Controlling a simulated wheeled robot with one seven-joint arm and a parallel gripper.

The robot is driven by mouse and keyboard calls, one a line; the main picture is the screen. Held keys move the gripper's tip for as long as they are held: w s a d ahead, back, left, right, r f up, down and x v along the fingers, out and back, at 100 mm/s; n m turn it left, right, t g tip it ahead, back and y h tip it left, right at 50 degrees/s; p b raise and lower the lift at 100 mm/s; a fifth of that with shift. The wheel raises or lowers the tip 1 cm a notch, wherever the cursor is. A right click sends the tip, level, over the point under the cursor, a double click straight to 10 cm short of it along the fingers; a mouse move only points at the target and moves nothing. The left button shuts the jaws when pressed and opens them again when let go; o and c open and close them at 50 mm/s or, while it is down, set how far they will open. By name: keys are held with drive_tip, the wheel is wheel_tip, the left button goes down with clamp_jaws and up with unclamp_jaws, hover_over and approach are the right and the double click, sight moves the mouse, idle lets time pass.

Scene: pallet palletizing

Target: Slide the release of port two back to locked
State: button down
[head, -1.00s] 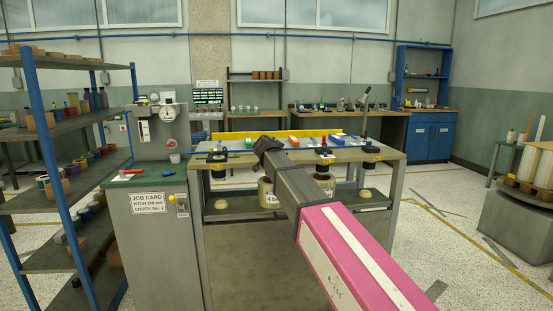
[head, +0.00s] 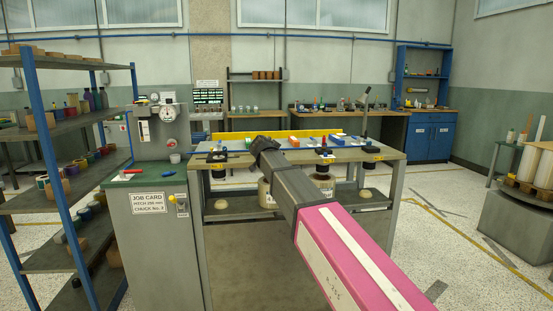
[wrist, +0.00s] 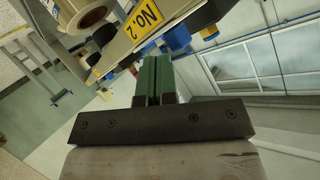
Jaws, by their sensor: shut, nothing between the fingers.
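My gripper (head: 258,146) is over the front part of the grey bench (head: 290,156), left of its middle, in the head view. In the wrist view its two green fingers (wrist: 159,60) are together, with nothing between them. A yellow "No. 2" plate (wrist: 143,17) is on the bench edge beyond the fingers. A blue part (wrist: 176,38) shows just past the fingertips; I cannot tell if they touch it. I cannot make out the release of port two or its position.
A grey cabinet with a job card (head: 149,203) stands left of the bench. A blue-framed shelf (head: 60,150) is at far left.

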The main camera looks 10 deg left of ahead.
drive_tip(key=shift+d, duration=0.25)
idle(0.3)
drive_tip(key=s, duration=0.1)
drive_tip(key=s+d+r, duration=0.1)
drive_tip(key=s, duration=0.1)
drive_tip(key=s+r, duration=0.1)
drive_tip(key=s, duration=0.1)
drive_tip(key=shift+s+d, duration=0.15)
drive_tip(key=shift+d, duration=0.15)
idle(0.3)
